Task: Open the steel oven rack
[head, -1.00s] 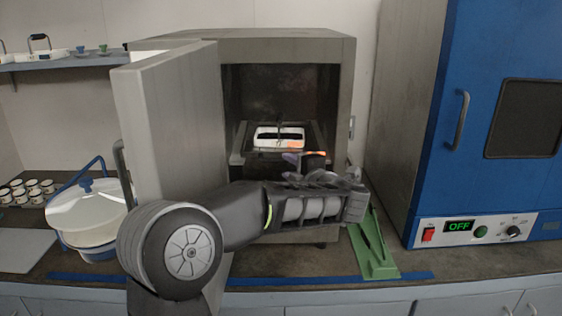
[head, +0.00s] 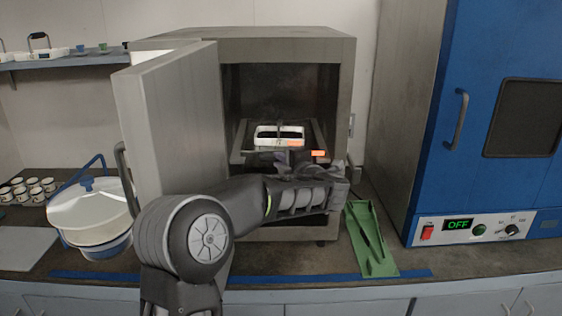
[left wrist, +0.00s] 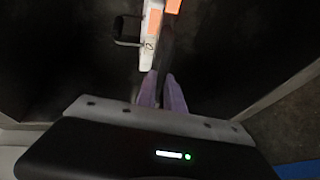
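The steel oven rack (head: 238,157) sits inside the grey oven (head: 250,48), whose door (head: 170,120) stands open to the left. A white dish with a dark inside (head: 262,133) rests on the rack. My left gripper (head: 266,158) is at the oven's mouth, at the front of the rack; its fingers are partly lost against the dark metal. In the left wrist view the purple fingertips (left wrist: 161,76) are a narrow gap apart, with a dark strip reaching to them. Whether they grip it is unclear. My right gripper is not in view.
A green bracket-like piece (head: 372,245) lies on the worktop at the oven's front right. A blue cabinet oven (head: 460,120) stands at the right. A white lidded pot (head: 90,212) stands left of the open door. The worktop's front strip is mostly clear.

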